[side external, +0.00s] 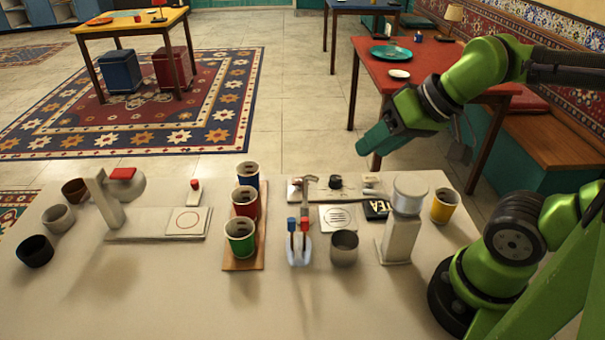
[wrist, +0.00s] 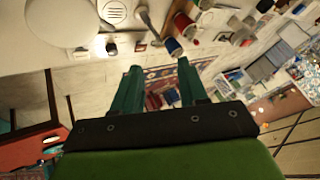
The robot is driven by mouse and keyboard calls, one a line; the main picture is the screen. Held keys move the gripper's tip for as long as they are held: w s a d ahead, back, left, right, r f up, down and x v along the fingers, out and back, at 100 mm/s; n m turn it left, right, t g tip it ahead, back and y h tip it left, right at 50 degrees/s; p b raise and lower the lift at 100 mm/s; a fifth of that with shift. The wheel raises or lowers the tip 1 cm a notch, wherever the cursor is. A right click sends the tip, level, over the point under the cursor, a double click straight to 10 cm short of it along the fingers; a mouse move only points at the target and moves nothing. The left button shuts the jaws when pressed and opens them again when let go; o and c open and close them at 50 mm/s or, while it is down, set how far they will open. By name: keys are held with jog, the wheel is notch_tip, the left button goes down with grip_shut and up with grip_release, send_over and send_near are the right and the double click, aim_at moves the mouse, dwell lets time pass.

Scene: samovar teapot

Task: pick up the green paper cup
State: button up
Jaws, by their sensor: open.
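The green paper cup (side external: 240,239) stands upright at the near end of a wooden board (side external: 262,240) in the side external view. A red cup (side external: 244,203) and a blue cup (side external: 247,174) stand behind it in a row. In the wrist view, the blue cup (wrist: 173,46) and red cup (wrist: 184,26) show near the top; what may be the green cup lies close to the top edge. My gripper (side external: 366,149) is above the table's far side, right of and well apart from the green cup. Its teal fingers (wrist: 160,82) are spread and empty.
Right of the board stand a holder with red and blue handles (side external: 299,243), a metal cup (side external: 344,248) and a grey-white grinder-like device (side external: 403,222). A yellow cup (side external: 445,205) stands far right. A white machine (side external: 120,205) is on the left. Table front is mostly clear.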

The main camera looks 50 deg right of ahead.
jog(key=o, duration=0.8)
jog(key=shift+o, duration=0.2)
jog(key=shift+f, duration=0.1)
jog(key=n+g+y, duration=0.1)
jog(key=n+g, duration=0.3)
jog(key=n, duration=0.9)
send_over(239, 229)
jog(key=s, duration=0.4)
notch_tip(239, 229, down, 14)
jog(key=shift+w+x, duration=0.2)
jog(key=shift+x, duration=2.65)
